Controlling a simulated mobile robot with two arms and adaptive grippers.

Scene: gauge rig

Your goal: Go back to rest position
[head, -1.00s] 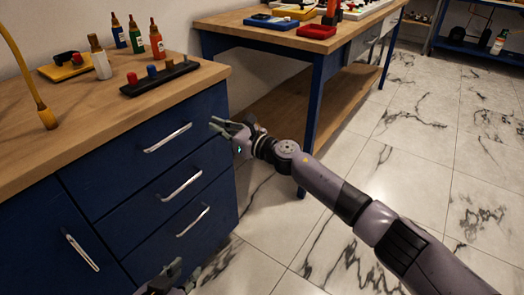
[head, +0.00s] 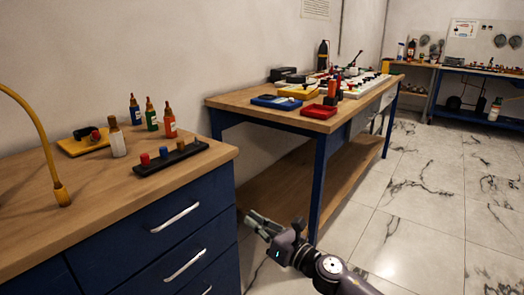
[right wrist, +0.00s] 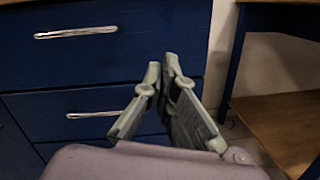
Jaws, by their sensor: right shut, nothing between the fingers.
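My right gripper (head: 262,222) hangs in the air to the right of the blue drawer cabinet, in front of the second workbench's lower shelf. It is empty, and its fingertips come together in the right wrist view (right wrist: 163,62). That view faces the blue drawer fronts (right wrist: 110,70) with their metal handles (right wrist: 76,32). The cabinet and its handles (head: 175,217) also show at the lower left of the head view, with the drawers closed. My left gripper does not show in the current views.
The wooden top (head: 30,215) holds several bottles (head: 117,140), a black rack (head: 170,158) and a yellow lamp (head: 60,190). A second workbench (head: 235,101) carries a red tray (head: 318,112) and a blue tray (head: 275,103). Marble floor (head: 420,230) is free at the right.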

